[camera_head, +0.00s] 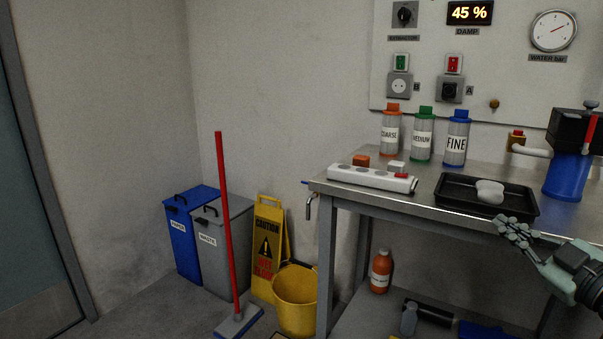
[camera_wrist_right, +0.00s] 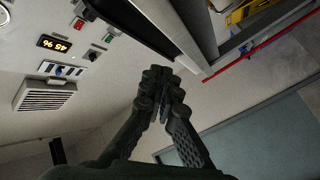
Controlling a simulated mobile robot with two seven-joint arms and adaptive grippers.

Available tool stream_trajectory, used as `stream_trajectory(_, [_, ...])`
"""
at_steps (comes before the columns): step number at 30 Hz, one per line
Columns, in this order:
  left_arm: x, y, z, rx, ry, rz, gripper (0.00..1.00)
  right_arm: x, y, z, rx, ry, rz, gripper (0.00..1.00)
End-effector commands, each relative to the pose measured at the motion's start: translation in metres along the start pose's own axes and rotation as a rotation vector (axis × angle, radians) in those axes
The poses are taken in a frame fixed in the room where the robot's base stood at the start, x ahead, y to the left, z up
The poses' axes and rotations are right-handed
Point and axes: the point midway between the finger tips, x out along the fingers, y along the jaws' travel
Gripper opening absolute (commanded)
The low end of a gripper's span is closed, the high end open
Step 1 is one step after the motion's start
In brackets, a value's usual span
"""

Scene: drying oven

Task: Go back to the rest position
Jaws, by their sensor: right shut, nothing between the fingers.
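My right gripper (camera_head: 517,232) comes in from the right in the head view, in front of the steel table (camera_head: 440,185) near its front edge. Its fingers are together and hold nothing. In the right wrist view the gripper (camera_wrist_right: 160,82) points along the underside or edge of the table, with its fingertips meeting and nothing between them. My left gripper is in neither view.
A black tray (camera_head: 455,203) with a white lump (camera_head: 490,191) lies on the table just behind the right gripper. A power strip (camera_head: 372,179), several labelled bottles (camera_head: 423,138) and a blue cylinder (camera_head: 567,177) stand there too. A yellow bucket (camera_head: 296,300) and mop (camera_head: 224,220) stand left.

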Motion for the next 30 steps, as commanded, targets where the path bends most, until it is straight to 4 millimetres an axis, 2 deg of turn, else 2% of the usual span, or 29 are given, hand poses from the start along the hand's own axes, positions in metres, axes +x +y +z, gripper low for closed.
stream_trajectory(1, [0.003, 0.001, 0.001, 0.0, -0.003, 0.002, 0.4, -0.01, -0.009, 0.037, 0.054, -0.091, 0.065, 0.0])
stream_trajectory(4, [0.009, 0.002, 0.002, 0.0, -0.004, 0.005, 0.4, -0.034, -0.033, 0.105, 0.127, -0.289, 0.156, 0.0])
stream_trajectory(6, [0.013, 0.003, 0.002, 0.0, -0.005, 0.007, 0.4, -0.055, -0.06, 0.147, 0.173, -0.43, 0.187, 0.0])
stream_trajectory(8, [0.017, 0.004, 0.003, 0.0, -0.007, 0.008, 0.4, -0.075, -0.088, 0.177, 0.211, -0.549, 0.197, 0.0])
stream_trajectory(9, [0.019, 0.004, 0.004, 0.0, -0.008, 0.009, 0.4, -0.089, -0.109, 0.196, 0.237, -0.627, 0.195, 0.0])
stream_trajectory(11, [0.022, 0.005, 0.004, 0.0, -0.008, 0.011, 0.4, -0.111, -0.143, 0.218, 0.274, -0.743, 0.18, 0.0])
stream_trajectory(12, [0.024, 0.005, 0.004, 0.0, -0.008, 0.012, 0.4, -0.125, -0.167, 0.23, 0.298, -0.818, 0.163, 0.0])
stream_trajectory(16, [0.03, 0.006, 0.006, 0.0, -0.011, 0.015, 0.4, -0.173, -0.25, 0.253, 0.376, -1.045, 0.067, 0.0])
stream_trajectory(18, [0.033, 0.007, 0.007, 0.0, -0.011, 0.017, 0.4, -0.196, -0.292, 0.255, 0.412, -1.146, -0.001, 0.0])
stream_trajectory(21, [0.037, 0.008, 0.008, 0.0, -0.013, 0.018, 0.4, -0.223, -0.343, 0.25, 0.456, -1.256, -0.098, 0.0])
stream_trajectory(25, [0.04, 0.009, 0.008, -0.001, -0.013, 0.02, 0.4, -0.244, -0.384, 0.239, 0.491, -1.339, -0.192, 0.0])
stream_trajectory(27, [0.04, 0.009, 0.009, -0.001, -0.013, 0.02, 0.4, -0.25, -0.395, 0.236, 0.499, -1.361, -0.222, 0.0])
stream_trajectory(30, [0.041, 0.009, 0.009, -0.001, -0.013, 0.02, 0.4, -0.254, -0.401, 0.234, 0.504, -1.373, -0.238, 0.0])
